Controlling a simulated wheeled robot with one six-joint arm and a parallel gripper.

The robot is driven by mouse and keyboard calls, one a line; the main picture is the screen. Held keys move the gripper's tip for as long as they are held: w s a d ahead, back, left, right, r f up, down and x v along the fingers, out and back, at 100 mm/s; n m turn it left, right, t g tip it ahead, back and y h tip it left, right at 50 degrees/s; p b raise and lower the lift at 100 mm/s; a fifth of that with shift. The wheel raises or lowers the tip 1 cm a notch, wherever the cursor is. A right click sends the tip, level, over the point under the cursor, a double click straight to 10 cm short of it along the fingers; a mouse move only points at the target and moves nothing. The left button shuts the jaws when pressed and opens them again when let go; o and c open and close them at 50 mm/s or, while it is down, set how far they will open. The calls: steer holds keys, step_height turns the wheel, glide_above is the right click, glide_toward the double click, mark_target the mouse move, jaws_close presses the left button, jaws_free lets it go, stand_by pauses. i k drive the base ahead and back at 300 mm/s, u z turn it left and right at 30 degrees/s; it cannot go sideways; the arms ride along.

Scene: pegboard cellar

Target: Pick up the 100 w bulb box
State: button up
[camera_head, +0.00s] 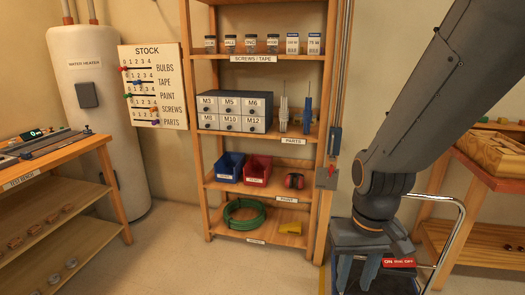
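Two white boxes with small print stand upright side by side at the right end of the top shelf. The left one reads like the 100 W bulb box (292,44); the right one reads like a 75 W box (314,45). My arm comes down from the upper right. My gripper (356,275) points down at the lower right, far below and to the right of the boxes. Its two fingers are apart, with nothing visible between them. The picture's bottom edge is close to the fingertips.
The wooden shelf unit (214,150) holds jars (250,43), grey drawers (234,110), blue (229,168) and red (256,170) bins, and a green hose (244,213). A metal-railed cart (458,225) is by my gripper. Benches stand left and right. Floor before the shelves is clear.

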mark_target(293, 38)
steer(key=u, duration=0.35)
steer(key=i, duration=0.65)
steer(key=u, duration=0.5)
steer(key=i, duration=0.8)
steer(key=z, duration=0.55)
steer(key=i, duration=1)
steer(key=z, duration=0.75)
